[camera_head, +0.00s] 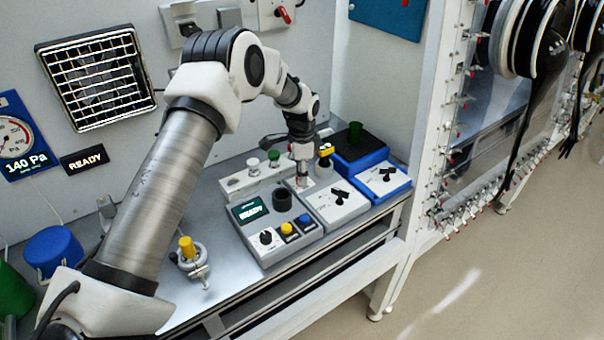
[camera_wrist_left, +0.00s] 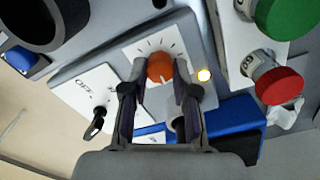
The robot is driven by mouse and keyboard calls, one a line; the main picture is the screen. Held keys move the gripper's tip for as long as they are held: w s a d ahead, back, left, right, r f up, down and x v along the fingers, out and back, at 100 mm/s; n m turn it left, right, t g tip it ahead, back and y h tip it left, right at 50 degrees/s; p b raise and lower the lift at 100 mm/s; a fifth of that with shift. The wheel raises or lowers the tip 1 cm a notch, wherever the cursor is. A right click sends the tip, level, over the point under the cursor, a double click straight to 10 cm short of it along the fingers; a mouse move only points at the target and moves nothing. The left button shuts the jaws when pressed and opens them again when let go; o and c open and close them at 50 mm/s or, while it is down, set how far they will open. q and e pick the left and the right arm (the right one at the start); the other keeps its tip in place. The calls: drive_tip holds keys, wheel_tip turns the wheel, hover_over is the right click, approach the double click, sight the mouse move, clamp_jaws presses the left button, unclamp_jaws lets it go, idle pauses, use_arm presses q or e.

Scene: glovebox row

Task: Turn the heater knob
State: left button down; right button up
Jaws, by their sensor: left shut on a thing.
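The heater knob (camera_wrist_left: 160,67) is a round orange knob with a pale pointer line, on a white dial plate with black tick marks. In the left wrist view, my left gripper (camera_wrist_left: 160,74) has a finger on each side of the knob and is shut on it. In the head view, my left gripper (camera_head: 302,176) points down at the back of the grey heater box (camera_head: 337,213) and hides the knob. A black switch (camera_wrist_left: 96,124) marked OFF sits on the same box. My right gripper is in neither view.
A console with a READY display (camera_head: 249,211) and a dark well (camera_head: 282,200) stands left of the heater box. A blue-based switch box (camera_head: 384,182) stands to its right. A valve block (camera_head: 238,184) is close behind. A clamp with a yellow knob (camera_head: 187,246) sits front left.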

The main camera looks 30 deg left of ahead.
use_arm(q)
drive_tip(key=c, duration=0.9)
unclamp_jaws()
wheel_tip(320, 180, up, 12)
drive_tip(key=shift+a, duration=0.15)
